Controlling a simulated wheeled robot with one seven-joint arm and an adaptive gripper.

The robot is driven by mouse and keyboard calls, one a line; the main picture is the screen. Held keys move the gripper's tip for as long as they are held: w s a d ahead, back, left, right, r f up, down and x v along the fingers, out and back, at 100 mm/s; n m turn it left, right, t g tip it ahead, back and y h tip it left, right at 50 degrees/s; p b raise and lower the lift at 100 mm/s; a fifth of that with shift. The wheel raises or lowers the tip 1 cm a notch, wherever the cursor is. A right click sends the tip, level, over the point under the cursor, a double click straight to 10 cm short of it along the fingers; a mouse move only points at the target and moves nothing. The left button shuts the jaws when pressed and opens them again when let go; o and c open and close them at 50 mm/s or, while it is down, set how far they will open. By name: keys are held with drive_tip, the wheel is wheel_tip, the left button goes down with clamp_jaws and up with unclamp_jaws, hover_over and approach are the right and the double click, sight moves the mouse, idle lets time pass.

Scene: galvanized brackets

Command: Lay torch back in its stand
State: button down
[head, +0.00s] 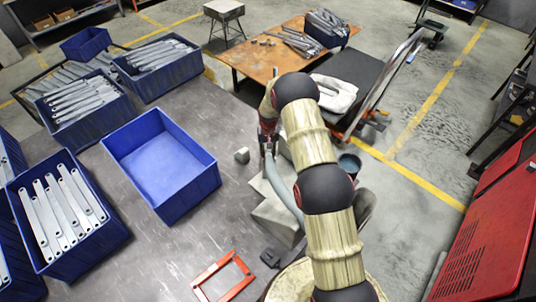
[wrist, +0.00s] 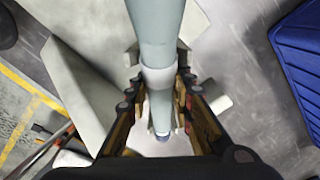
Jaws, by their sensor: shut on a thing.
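The torch (wrist: 156,35) is a long pale grey-blue tube with a lighter collar. It runs down the middle of the wrist view between the fingers of my gripper (wrist: 158,88), which is shut on it. In the head view my gripper (head: 268,145) is above the right part of the grey table, and the torch (head: 283,190) slants down toward the lower right from it, partly hidden by my arm. A red rectangular frame (head: 196,284) lies near the table's front; I cannot tell whether it is the stand. The torch's contact with anything below is unclear.
An empty blue bin (head: 201,193) stands left of my gripper. Blue bins of metal brackets (head: 65,205) fill the table's left side. A small pale block (head: 242,155) and a larger pale grey block (head: 272,215) are close to the torch. Bare table lies between bin and frame.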

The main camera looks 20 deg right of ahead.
drive_tip(key=shift+f, duration=0.15)
drive_tip(key=c, duration=1.5)
unclamp_jaws()
drive_tip(key=shift+f, duration=0.1)
wheel_tip(320, 180, up, 12)
drive_tip(key=shift+r, duration=0.1)
